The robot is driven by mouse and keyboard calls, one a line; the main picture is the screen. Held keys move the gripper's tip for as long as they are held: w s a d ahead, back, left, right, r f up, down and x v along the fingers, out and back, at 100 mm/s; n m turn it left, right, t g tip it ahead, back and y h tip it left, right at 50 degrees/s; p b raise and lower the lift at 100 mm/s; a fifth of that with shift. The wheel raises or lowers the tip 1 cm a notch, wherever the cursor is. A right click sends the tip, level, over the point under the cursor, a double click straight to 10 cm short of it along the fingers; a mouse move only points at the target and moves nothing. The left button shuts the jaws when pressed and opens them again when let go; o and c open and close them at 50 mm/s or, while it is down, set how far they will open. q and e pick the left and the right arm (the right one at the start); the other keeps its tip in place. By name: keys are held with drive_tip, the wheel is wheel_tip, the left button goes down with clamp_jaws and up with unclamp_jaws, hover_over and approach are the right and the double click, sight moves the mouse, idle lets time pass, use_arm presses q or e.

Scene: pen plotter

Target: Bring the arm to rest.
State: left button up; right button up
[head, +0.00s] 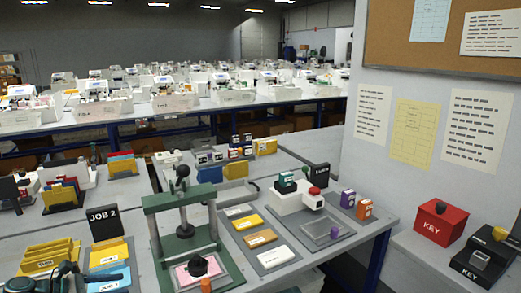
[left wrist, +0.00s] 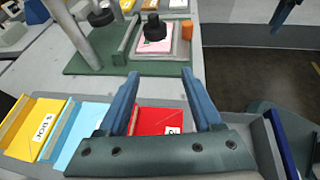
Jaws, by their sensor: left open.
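My left gripper (left wrist: 158,75) is open in the left wrist view, its two blue fingers spread apart with nothing held between them. It is over a tray with a red card (left wrist: 158,121), a light blue card (left wrist: 88,122) and a yellow card (left wrist: 38,125). The red card shows between and below the fingers. In the head view, part of my left arm and gripper shows at the bottom left corner, near the light blue card (head: 109,279).
A green press (head: 160,204) stands right of the tray, with a pink card (head: 183,274) on its base. A black JOB 2 sign (head: 104,222) stands behind the tray. A white device (head: 293,201), red KEY box (head: 440,222) and dark KEY box (head: 484,256) are farther right.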

use_arm(q)
drive_tip(key=d+f+m+g+y+p, duration=0.2)
drive_tip(key=d+m+g+p, duration=0.15)
drive_tip(key=d+m, duration=0.6)
drive_tip(key=d+f+m+g+y+p, duration=0.15)
drive_tip(key=d+m+g, duration=0.3)
drive_tip(key=d, duration=1.05)
drive_tip(key=s+d+m+y+p, duration=0.5)
drive_tip(key=s+d+m+y, duration=0.3)
drive_tip(key=d+m, duration=0.5)
drive_tip(key=shift+s+d+r+m+g, duration=0.2)
drive_tip(key=shift+s+r+m+g, duration=0.25)
drive_tip(key=shift+m, duration=0.95)
drive_tip(key=shift+s+f, duration=0.1)
drive_tip(key=shift+f, duration=0.05)
drive_tip(key=shift+c, duration=0.2)
